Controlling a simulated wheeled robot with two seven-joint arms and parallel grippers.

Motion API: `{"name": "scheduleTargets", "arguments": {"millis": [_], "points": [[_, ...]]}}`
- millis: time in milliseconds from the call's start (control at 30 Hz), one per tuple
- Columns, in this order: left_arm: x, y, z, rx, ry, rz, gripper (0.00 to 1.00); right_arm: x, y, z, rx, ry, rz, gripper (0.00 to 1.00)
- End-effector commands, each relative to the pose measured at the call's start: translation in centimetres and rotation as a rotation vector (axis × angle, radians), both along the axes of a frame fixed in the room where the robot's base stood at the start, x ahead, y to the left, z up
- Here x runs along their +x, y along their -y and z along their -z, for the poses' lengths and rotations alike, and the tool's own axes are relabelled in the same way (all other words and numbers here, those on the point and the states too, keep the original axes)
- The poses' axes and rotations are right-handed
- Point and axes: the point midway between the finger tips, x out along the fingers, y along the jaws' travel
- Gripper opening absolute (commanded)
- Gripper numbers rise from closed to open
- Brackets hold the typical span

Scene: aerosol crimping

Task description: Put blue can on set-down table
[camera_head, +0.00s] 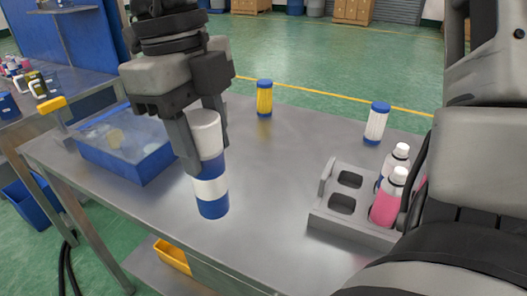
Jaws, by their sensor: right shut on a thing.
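The blue can (212,206), blue with a white band and a white top, is upright with a slight tilt near the middle of the grey metal table (265,215). My right gripper (207,152) points down from above and is shut on the upper part of the can, with a finger on either side. I cannot tell whether the can's base touches the table or hangs just above it. My left gripper is not in view. I cannot tell which table is the set-down table.
A blue bin (140,168) stands left of the can. A yellow blue-capped canister (264,100) and a white one (376,125) stand behind. A grey holder (328,212) with pink bottles (388,205) is at right. The table front is clear.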

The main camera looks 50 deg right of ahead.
Motion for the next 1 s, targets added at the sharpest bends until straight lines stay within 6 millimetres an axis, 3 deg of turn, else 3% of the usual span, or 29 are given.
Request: {"name": "scheduleTargets", "arguments": {"millis": [267, 400, 767, 1000], "points": [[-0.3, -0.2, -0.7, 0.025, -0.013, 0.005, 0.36, 2.3, 6.3, 2.7, 0.007, -0.004, 0.005, 0.01], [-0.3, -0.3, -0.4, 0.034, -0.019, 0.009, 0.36, 3.0, 8.2, 5.6, 0.004, -0.004, 0.004, 0.01], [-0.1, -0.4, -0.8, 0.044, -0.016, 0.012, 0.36, 3.9, 10.7, 8.8, 0.003, -0.003, 0.003, 0.01], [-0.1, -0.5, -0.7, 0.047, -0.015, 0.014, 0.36, 3.9, 10.7, 11.8, 0.002, -0.002, 0.0, 0.01]]}}
